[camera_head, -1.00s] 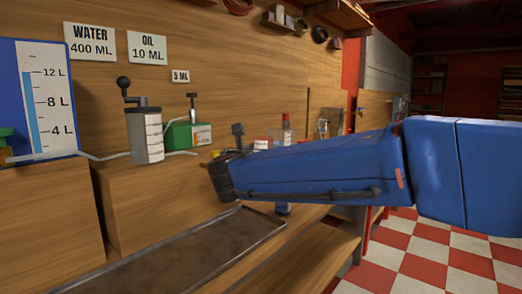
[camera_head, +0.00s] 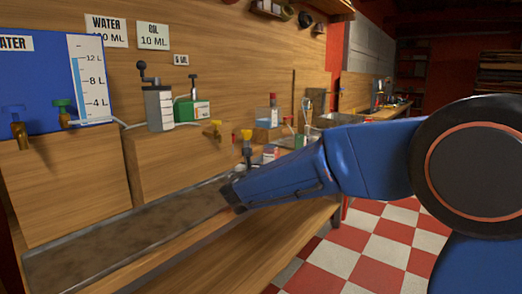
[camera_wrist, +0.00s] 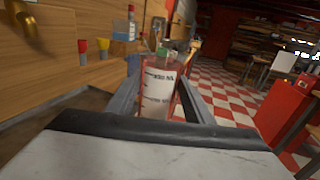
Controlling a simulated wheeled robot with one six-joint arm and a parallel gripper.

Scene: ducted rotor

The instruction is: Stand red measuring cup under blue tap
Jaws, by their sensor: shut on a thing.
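The red measuring cup (camera_wrist: 159,88) is clear with reddish sides and a pale panel with dark print. In the wrist view it stands between the two grey fingers of my gripper (camera_wrist: 160,100), which are shut on it. It looks roughly upright. In the head view my arm hides the fingers, and I cannot make out the held cup surely.
A long metal tray (camera_head: 85,245) runs along the bench below wooden boxes (camera_head: 70,180). A blue gauge board (camera_head: 35,80), a grey pump (camera_head: 158,105) and a green can (camera_head: 195,111) stand behind. A red-capped bottle (camera_head: 272,112) is farther along. Checkered floor (camera_head: 365,240) is open at right.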

